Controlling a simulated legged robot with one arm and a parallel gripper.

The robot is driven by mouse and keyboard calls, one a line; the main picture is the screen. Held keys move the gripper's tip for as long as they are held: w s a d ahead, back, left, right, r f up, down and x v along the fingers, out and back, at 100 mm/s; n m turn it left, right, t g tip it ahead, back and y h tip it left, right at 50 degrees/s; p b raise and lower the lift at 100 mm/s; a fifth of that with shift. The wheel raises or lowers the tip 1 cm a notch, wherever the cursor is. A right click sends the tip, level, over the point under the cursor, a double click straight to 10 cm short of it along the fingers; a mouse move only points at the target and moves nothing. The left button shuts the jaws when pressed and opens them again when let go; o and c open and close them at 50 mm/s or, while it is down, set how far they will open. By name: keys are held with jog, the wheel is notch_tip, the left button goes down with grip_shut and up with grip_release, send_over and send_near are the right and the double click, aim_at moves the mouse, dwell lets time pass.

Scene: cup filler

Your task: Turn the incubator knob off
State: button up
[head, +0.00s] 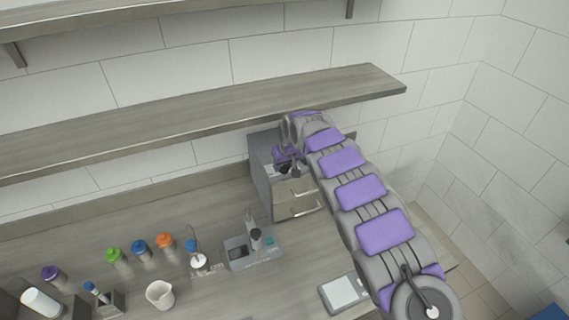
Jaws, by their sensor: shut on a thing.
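The incubator (262,182) is a grey box with a lighter metallic front, on the counter under the lower shelf. My arm, with purple pads, reaches from the lower right up to it. My gripper (284,165) is at the upper front of the incubator, with its dark fingers shut on what appears to be the knob. The knob itself is hidden by the gripper, so its setting cannot be seen.
The lower shelf (200,115) runs just above my gripper. On the counter stand several colour-capped bottles (140,248), a white beaker (160,293), a grey device (252,252) and a flat scale (343,294). The counter's front middle is partly clear.

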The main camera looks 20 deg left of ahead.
jog(key=shift+a+r, duration=0.1)
jog(key=o, duration=1)
jog(key=shift+o, duration=0.2)
jog(key=v, duration=1.7)
jog(key=shift+s, duration=0.1)
